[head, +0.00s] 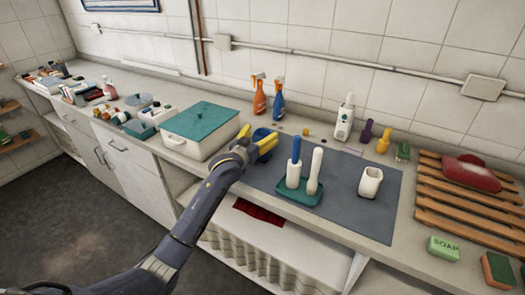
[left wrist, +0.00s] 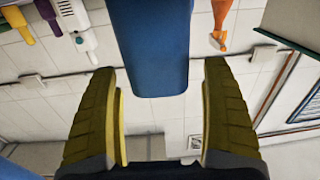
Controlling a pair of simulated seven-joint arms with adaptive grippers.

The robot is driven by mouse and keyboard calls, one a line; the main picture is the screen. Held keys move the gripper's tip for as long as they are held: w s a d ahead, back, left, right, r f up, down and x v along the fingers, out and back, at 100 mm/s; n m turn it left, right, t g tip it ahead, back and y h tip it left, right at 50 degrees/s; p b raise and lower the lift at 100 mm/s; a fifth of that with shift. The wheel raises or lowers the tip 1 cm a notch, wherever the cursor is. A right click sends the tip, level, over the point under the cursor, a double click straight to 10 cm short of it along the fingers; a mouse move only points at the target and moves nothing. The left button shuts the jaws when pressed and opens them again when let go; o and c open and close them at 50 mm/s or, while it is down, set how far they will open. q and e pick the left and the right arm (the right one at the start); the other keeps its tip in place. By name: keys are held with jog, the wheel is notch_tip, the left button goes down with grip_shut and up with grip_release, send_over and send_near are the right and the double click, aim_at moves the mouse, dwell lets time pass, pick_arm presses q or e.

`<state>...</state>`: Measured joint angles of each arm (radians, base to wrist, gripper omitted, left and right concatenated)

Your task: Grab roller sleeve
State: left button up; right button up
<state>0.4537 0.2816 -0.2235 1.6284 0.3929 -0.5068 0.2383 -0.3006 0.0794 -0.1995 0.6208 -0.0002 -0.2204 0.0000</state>
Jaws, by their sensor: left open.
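My left gripper (head: 257,141) is open, with yellow fingers, above the left end of the grey mat. A blue, rounded piece (head: 264,133) is right at its fingertips; it may be the roller sleeve, but the head view shows too little to be sure. In the left wrist view, a blue piece (left wrist: 150,45) lies between the spread fingers of the left gripper (left wrist: 162,75), with gaps on both sides. A white, hollow-looking upright piece (head: 370,181) stands on the mat at the right. My right gripper is not in view.
A teal tray (head: 297,194) holds blue and white upright pieces right of my arm. A white box with green lid (head: 203,121) stands at the left. Spray bottles (head: 259,98) stand along the wall. A wooden rack (head: 458,205) lies at the right.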

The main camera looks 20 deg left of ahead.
pick_arm(q)
jog(key=shift+w+d, duration=0.15)
jog(key=shift+w, duration=0.45)
jog(key=c, duration=1.6)
jog(key=shift+c, duration=0.4)
jog(key=shift+r, duration=0.15)
